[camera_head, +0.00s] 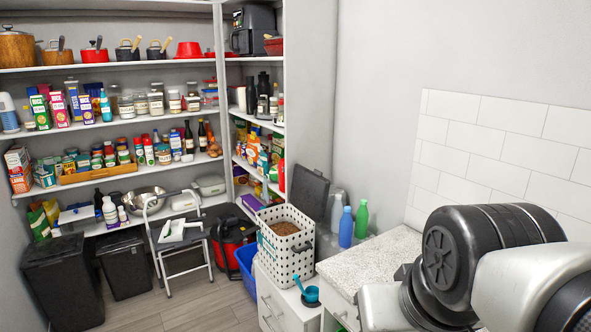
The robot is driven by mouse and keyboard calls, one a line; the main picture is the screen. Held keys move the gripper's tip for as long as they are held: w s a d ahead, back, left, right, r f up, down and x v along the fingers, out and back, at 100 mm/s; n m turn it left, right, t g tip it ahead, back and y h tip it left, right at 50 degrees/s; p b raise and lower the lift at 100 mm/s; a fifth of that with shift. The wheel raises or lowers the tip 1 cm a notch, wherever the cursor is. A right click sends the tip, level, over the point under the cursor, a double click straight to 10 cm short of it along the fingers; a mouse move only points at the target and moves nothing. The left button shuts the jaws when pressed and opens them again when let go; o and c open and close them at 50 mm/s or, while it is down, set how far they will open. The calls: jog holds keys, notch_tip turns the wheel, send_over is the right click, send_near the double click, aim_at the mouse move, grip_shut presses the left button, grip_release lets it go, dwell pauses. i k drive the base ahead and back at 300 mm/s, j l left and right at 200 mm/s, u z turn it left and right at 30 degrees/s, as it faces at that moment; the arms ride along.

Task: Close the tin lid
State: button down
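The tin (290,252) is a white square container with dark dots. It stands at the left end of the white counter, and its open top shows brown kibble inside. Its dark grey lid (310,192) is raised, standing tilted up at the back right of the rim. Links of my own arm fill the lower right of the head view, apart from the tin. My gripper is out of view, so its state does not show.
A blue scoop or bowl (309,293) lies in front of the tin. Blue (346,228) and green (361,219) bottles stand to its right, near a speckled worktop (372,262). Stocked shelves, a step stool (181,238) and black bins (62,283) are at left.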

aim_at(309, 190)
jog(key=i+z, duration=0.1)
jog(key=z, duration=0.25)
jog(key=j+z, duration=0.15)
jog(key=z, duration=0.2)
jog(key=i+j+z, duration=0.1)
jog(key=z, duration=0.25)
jog(key=i+j+z, duration=0.15)
jog(key=j+z, duration=0.15)
jog(key=j, duration=0.2)
jog(key=j+z, duration=0.3)
jog(key=j, duration=0.25)
jog(key=i+j+z, duration=0.1)
jog(key=j+z, duration=0.2)
jog(key=j, duration=2.85)
